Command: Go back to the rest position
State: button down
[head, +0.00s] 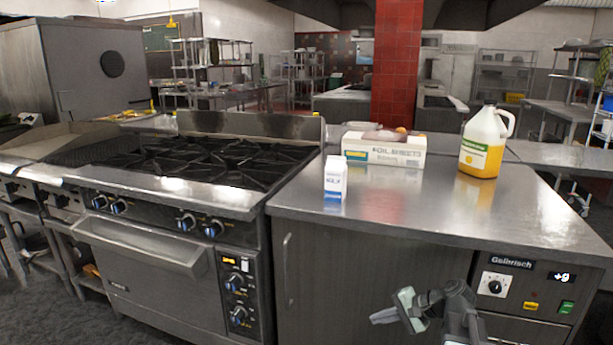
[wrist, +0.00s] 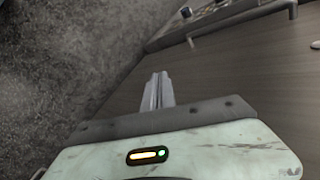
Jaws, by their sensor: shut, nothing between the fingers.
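My gripper (head: 385,317) shows low in the head view, in front of the dark cabinet doors below the steel counter (head: 460,215). It is apart from the objects on the counter. In the wrist view its fingers (wrist: 157,90) are together and empty, with the cabinet front (wrist: 230,75) and the grey floor (wrist: 60,60) behind them.
A small milk carton (head: 335,180), a foil sheets box (head: 383,150) and a jug with yellow liquid (head: 484,143) stand on the counter. A gas range (head: 190,170) is at the left, with an oven handle (head: 140,245) sticking out. A control panel (head: 520,285) is at the right.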

jog(key=s+a+f+n+g+h, duration=0.2)
jog(key=s+a+f+n+h, duration=0.15)
jog(key=a, duration=0.35)
jog(key=s+a+f+n+g+h, duration=0.2)
jog(key=s+a+f+n+g, duration=0.15)
jog(key=s+a, duration=0.2)
jog(key=s+d+f+n+h, duration=0.1)
jog(key=d+n+h, duration=0.15)
jog(key=d, duration=0.35)
notch_tip(320, 180, up, 29)
jog(key=p, duration=2.9)
jog(key=shift+a+f, duration=0.15)
jog(key=shift+a, duration=0.2)
